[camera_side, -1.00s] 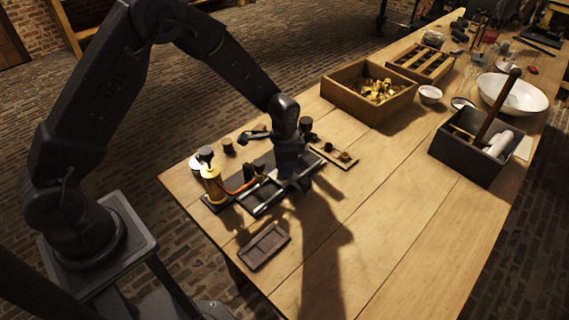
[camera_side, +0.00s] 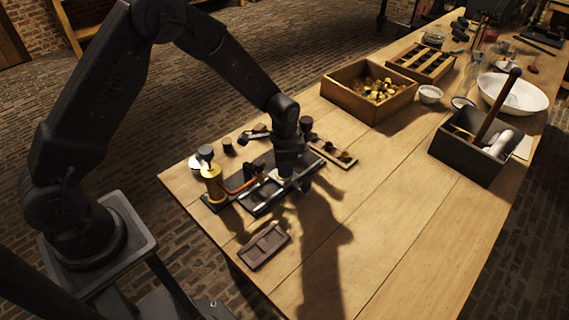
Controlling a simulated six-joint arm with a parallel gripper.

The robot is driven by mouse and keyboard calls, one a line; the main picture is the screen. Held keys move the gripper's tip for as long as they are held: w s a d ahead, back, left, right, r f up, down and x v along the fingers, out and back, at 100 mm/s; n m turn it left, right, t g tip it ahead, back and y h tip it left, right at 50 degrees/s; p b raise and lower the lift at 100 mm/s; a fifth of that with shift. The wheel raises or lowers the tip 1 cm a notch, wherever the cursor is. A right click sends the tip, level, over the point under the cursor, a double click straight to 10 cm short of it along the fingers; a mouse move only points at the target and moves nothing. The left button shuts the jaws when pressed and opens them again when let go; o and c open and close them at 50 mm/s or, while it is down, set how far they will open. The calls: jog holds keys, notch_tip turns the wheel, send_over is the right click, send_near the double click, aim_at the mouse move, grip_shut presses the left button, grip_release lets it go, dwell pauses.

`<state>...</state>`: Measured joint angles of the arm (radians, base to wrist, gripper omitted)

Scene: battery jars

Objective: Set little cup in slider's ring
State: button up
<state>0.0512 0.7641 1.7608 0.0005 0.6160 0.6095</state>
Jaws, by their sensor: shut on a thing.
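My gripper (camera_side: 284,176) points down over the right part of the dark apparatus base (camera_side: 252,205), low and close to its rails. Its fingers are small and dark here. A small pale patch shows at the fingertips, which may be the little cup; the arm hides most of it. The slider and its ring cannot be made out clearly among the dark rails under the gripper. A brass cylinder (camera_side: 213,188) with a dark knob stands at the left end of the base, with an orange-red piece (camera_side: 241,187) beside it.
A dark compartment tray (camera_side: 264,246) lies in front of the base. A small wooden strip with cups (camera_side: 336,153) lies behind right. A wooden box of brass parts (camera_side: 342,97) and a dark box with a wooden handle (camera_side: 463,158) stand farther right. The front right tabletop is clear.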

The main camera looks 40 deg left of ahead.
jog(key=shift+f, duration=0.55)
jog(key=o, duration=0.6)
jog(key=shift+r, duration=0.1)
jog(key=shift+r, duration=5.45)
jog(key=s+a+r+n+t, duration=0.1)
jog(key=s+r+n+t, duration=0.25)
jog(key=s+r, duration=0.85)
jog(key=s+r+n, duration=0.1)
jog(key=s+r, duration=0.1)
jog(key=s, duration=0.2)
jog(key=s+a+r+n+t, duration=0.1)
jog(key=s, duration=0.3)
jog(key=s+r+n+t, duration=0.1)
jog(key=s+r+n, duration=0.1)
jog(key=s, duration=0.2)
jog(key=shift+s+a+r, duration=0.15)
jog(key=shift+s+r, duration=0.05)
jog(key=shift+r, duration=0.15)
